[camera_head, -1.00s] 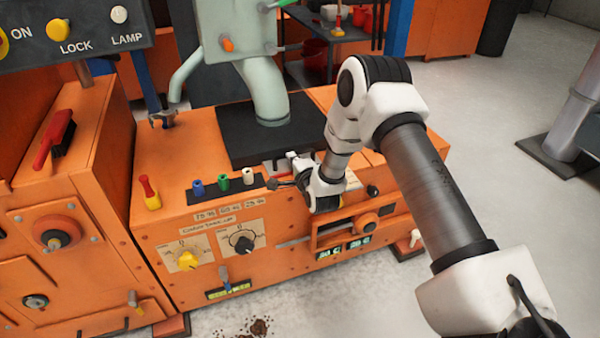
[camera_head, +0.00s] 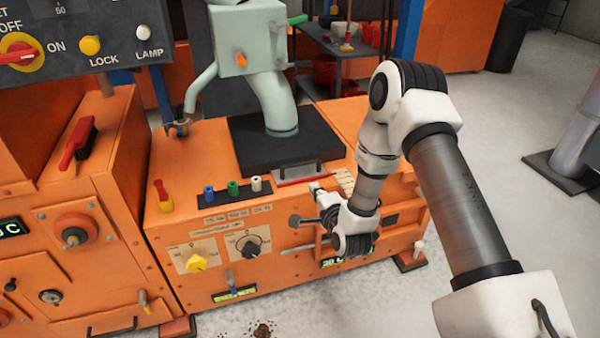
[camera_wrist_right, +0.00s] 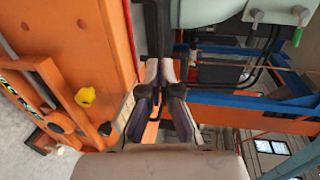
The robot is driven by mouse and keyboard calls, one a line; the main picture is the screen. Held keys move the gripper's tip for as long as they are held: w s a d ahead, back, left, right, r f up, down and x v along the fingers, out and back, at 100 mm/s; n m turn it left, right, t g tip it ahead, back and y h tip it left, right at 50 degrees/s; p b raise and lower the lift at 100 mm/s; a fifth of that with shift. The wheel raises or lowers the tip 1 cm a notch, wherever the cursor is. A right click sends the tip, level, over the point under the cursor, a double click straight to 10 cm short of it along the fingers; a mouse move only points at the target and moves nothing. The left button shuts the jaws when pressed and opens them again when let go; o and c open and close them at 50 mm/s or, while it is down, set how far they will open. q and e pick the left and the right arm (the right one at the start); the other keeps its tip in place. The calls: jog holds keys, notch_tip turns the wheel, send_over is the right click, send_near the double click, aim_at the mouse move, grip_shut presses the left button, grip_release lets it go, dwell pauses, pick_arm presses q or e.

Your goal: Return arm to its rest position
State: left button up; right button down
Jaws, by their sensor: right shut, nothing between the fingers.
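My right arm (camera_head: 450,195) comes in from the right in the head view, bent at a high elbow. My right gripper (camera_head: 297,221) is shut and empty. It points left in front of the orange console, close to the upper edge of its front panel. I cannot tell the exact gap to the panel. In the right wrist view the fingers (camera_wrist_right: 163,80) are together with nothing between them. My left gripper is not in view.
The orange console (camera_head: 190,240) has blue, green and white knobs (camera_head: 233,188), a yellow dial (camera_head: 196,262) and a black dial (camera_head: 248,246) near my gripper. A pale green machine (camera_head: 270,95) stands on a black plate (camera_head: 260,150). Open floor (camera_head: 500,130) lies to the right.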

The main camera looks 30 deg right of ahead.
jog(key=shift+f, duration=0.15)
jog(key=s+a+f+n+g+y, duration=0.3)
jog(key=s+a+f+n+g, duration=0.3)
jog(key=s+a+f, duration=0.65)
jog(key=s+f+n+g, duration=0.3)
jog(key=s+n, duration=0.1)
jog(key=s, duration=0.3)
jog(key=s+a+f+n+g, duration=0.1)
jog(key=s+f+n+g, duration=0.15)
jog(key=s+n, duration=0.35)
jog(key=s+f+n+g, duration=0.2)
jog(key=s+n+g, duration=0.15)
jog(key=s, duration=0.45)
notch_tip(320, 180, up, 21)
jog(key=p, duration=2.1)
jog(key=shift+w+r+n+y+p, duration=0.15)
jog(key=shift+r+n+y+p, duration=0.05)
jog(key=shift+n+y+p, duration=0.15)
